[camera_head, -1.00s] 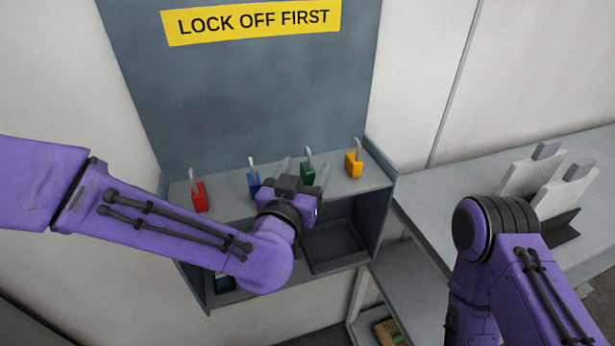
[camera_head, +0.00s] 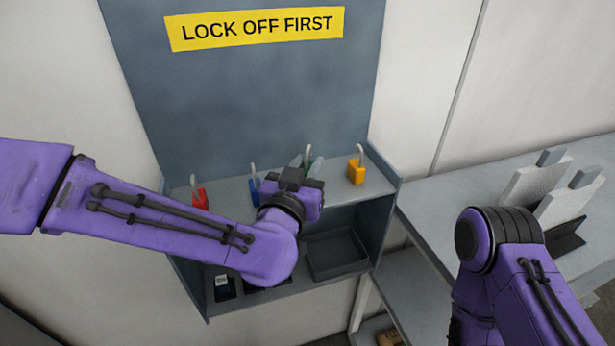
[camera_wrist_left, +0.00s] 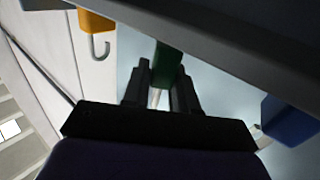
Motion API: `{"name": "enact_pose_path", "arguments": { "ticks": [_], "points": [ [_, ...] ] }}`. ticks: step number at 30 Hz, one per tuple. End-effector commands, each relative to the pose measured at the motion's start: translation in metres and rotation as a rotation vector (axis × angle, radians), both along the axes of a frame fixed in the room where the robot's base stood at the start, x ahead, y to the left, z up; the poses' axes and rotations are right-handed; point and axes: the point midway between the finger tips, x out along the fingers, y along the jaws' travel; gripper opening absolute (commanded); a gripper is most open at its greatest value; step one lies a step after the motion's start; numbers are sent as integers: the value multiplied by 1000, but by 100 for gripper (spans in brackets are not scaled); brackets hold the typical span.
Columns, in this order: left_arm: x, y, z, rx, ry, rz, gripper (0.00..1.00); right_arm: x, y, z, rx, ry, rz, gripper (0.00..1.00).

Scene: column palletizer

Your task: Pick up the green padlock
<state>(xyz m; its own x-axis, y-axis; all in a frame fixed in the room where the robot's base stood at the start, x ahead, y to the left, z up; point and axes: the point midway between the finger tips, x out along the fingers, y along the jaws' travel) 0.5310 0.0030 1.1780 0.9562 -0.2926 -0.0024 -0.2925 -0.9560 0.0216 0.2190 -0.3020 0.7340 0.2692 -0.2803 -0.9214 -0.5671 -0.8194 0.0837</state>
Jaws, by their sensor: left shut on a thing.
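The green padlock (camera_wrist_left: 168,66) is between the two fingers of my left gripper (camera_wrist_left: 161,88) in the left wrist view, its shackle pointing back toward the wrist. In the head view the padlock (camera_head: 308,153) shows mostly as its pale shackle; the gripper (camera_head: 306,166) hides most of its body. My left gripper is shut on it at the upper shelf (camera_head: 340,190). I cannot tell whether its base still touches the shelf. My right arm shows at the right, but its gripper is out of view.
On the same shelf stand a red padlock (camera_head: 200,198) and a blue padlock (camera_head: 255,186) to the left, and a yellow padlock (camera_head: 356,171) to the right. A dark tray (camera_head: 335,255) lies in the lower compartment. A grey table (camera_head: 440,200) holds upright panels at the right.

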Motion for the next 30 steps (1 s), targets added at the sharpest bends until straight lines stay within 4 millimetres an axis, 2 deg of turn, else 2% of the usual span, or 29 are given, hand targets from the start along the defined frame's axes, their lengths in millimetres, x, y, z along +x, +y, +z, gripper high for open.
{"name": "enact_pose_path", "arguments": {
  "ticks": [2, 8, 12, 15, 19, 23, 30],
  "points": [
    [-3, -1, 18, -4, -9, -2, 0, 0, 0, -7, 0, 0, 0, 43],
    [-48, -14, 74, -3, -12, -4, 0, 0, 0, -9, 0, 0, 0, 43],
    [-88, -26, 92, -4, -4, -6, 0, 0, 0, -10, 0, 0, 0, 43],
    [-110, -32, 101, -4, -2, -5, 0, 0, 0, -10, 0, 0, 0, 43],
    [-127, -37, 109, -2, -3, -3, 0, 0, 0, -11, 0, 0, 0, 43],
    [-134, -39, 112, -1, -2, -1, 0, 0, 0, -11, 0, 0, 0, 43],
    [-135, -39, 112, 1, -1, 0, 0, 0, 0, -11, 0, 0, 0, 43]
  ]
}}
